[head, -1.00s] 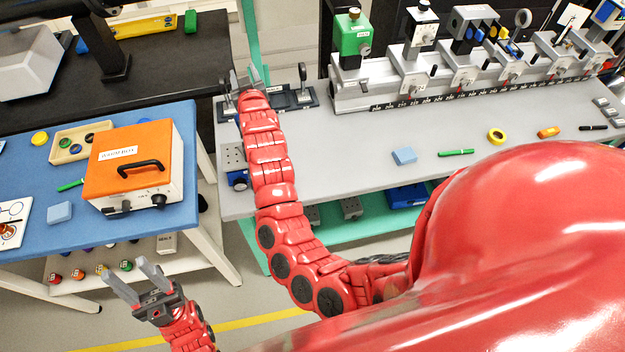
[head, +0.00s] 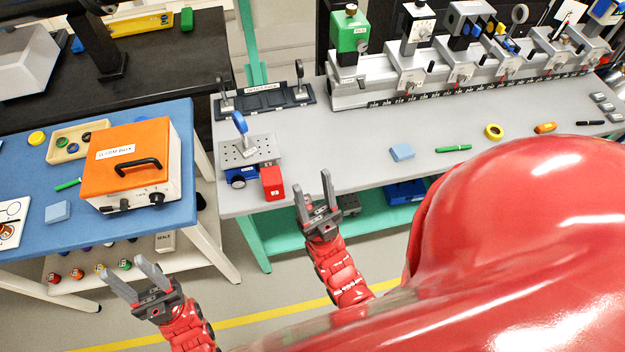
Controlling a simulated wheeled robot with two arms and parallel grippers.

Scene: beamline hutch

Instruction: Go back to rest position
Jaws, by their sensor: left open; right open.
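My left gripper (head: 134,281) is open and empty, low in the head view, over the floor in front of the blue table. My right gripper (head: 313,188) is open and empty, fingers pointing up in the picture, near the front edge of the grey bench. A small red block (head: 272,183) sits on the bench to the left of the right gripper, apart from it.
The grey bench (head: 345,175) carries a perforated stage (head: 250,152) with a blue-handled part, a black tray (head: 264,99) and an optical rail (head: 440,90). The blue table (head: 110,225) holds an orange-lidded box (head: 125,160). Floor shows between the tables.

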